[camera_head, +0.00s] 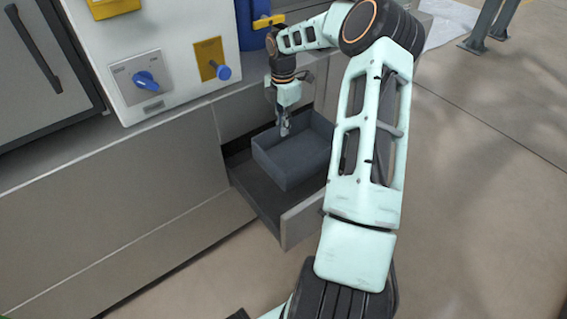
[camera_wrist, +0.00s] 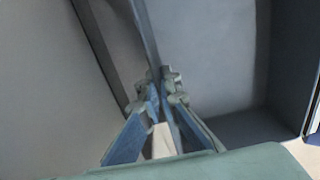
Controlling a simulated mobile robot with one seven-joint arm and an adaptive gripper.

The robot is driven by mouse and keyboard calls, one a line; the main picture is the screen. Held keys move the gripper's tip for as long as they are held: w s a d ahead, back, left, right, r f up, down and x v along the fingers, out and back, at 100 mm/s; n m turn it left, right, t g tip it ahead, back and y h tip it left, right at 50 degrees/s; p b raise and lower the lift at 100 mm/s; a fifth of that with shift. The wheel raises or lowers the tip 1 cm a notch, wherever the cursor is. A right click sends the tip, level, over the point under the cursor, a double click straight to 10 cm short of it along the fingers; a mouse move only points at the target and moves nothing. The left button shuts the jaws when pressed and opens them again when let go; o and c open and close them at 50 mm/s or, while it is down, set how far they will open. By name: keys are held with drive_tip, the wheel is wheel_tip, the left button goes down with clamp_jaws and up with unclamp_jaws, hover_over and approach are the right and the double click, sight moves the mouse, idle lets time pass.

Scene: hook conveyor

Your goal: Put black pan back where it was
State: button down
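The black pan (camera_head: 272,165) is a dark grey, open rectangular box. It is in the open drawer (camera_head: 252,196) of the grey counter; I cannot tell whether it rests on the drawer floor or is held slightly above it. My gripper (camera_head: 284,131) points down at the pan's back left rim. In the wrist view, the fingers of my gripper (camera_wrist: 161,85) are close together on both sides of a thin pan wall, with the inside of the pan (camera_wrist: 215,60) to the right. The contact itself is partly hidden by the fingers.
A white control panel (camera_head: 168,62) with a blue knob (camera_head: 145,80) and a blue button (camera_head: 223,72) stands on the counter (camera_head: 100,150) behind and left of the drawer. A blue cylinder (camera_head: 251,30) stands beside the panel.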

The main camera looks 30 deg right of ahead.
wheel_tip(320, 180, down, 14)
drive_tip(key=b, duration=0.3)
drive_tip(key=shift+f+b, duration=0.25)
drive_tip(key=shift+b, duration=0.15)
drive_tip(key=shift+f, duration=0.2)
drive_tip(key=c, duration=2.2)
unclamp_jaws()
drive_tip(key=shift+o, duration=0.2)
drive_tip(key=shift+r, duration=0.1)
wheel_tip(320, 180, up, 12)
drive_tip(key=p, duration=0.3)
drive_tip(key=shift+w+r+p, duration=0.1)
drive_tip(key=shift+w+p, duration=0.05)
drive_tip(key=shift+p, duration=0.15)
